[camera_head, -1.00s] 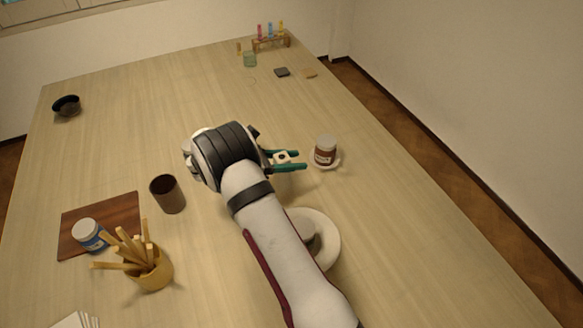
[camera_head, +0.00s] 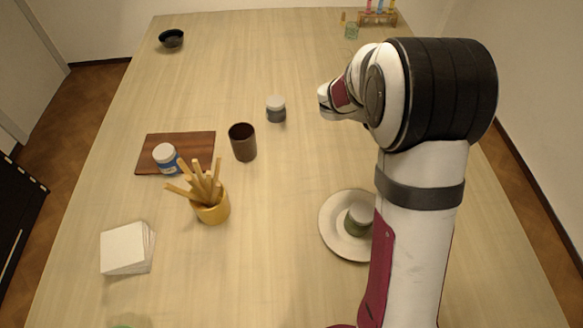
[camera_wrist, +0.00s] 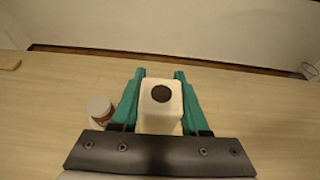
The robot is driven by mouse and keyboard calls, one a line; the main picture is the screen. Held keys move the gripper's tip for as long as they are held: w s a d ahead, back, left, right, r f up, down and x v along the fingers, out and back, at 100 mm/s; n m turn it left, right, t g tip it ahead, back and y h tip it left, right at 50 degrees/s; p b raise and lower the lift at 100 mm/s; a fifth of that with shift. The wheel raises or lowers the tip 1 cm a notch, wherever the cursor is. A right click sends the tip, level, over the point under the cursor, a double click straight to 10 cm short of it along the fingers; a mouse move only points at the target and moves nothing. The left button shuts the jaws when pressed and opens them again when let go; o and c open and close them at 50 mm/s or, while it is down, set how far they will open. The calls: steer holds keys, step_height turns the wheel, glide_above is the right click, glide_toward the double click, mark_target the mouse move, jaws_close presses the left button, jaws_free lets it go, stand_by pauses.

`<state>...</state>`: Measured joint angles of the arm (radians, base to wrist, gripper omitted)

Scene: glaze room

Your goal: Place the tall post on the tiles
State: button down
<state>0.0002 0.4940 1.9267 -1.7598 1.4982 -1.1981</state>
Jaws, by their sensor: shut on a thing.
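My gripper (camera_wrist: 160,78) shows in the wrist view, its green fingers closed on either side of a pale, square-sided post (camera_wrist: 160,120). The post has a dark round hole in its end facing the camera. It appears held over the table; its far end is hidden, so I cannot tell its clearance. In the head view my arm hides the fingers and the post. The tiles (camera_head: 125,249) are a stack of white squares at the table's lower left, slightly fanned, with nothing on top.
A mustard pot of sticks (camera_head: 211,209), brown cup (camera_head: 243,143), grey jar (camera_head: 276,112) and blue jar (camera_head: 166,158) on a wooden board (camera_head: 200,145) stand between arm and tiles or beyond. A plate (camera_head: 335,233) bears a green jar. A brown-labelled jar (camera_wrist: 99,108) is left of the gripper.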

steer(key=w+a+r+n+t+y, duration=0.15)
steer(key=w+a, duration=0.25)
steer(key=a, duration=0.4)
steer(key=w+a+r+n+t+h, duration=0.1)
steer(key=w+a+r+n+t, duration=0.25)
steer(key=a, duration=0.35)
steer(key=w+a+n+t+y, duration=0.1)
steer(key=a+n+t+y, duration=0.4)
steer(key=a, duration=1.8)
steer(key=s+a+n+t+y, duration=0.1)
steer(key=s+a+n+y, duration=0.2)
steer(key=s+a, duration=0.5)
steer(key=s+a+n+t+y, duration=0.15)
steer(key=s+a, duration=0.25)
steer(key=a, duration=0.7)
steer(key=s+a+n+t+y, duration=0.1)
steer(key=s+a+n+y, duration=0.3)
steer(key=a, duration=0.6)
steer(key=shift+m+h, duration=0.3)
steer(key=shift+m, duration=0.05)
steer(key=f, duration=0.5)
steer(key=s+f, duration=0.1)
steer(key=f, duration=1)
steer(key=shift+s+d, duration=0.1)
steer(key=shift+s, duration=0.1)
steer(key=shift+f, duration=0.1)
steer(key=shift+c, duration=2)
jaws_free()
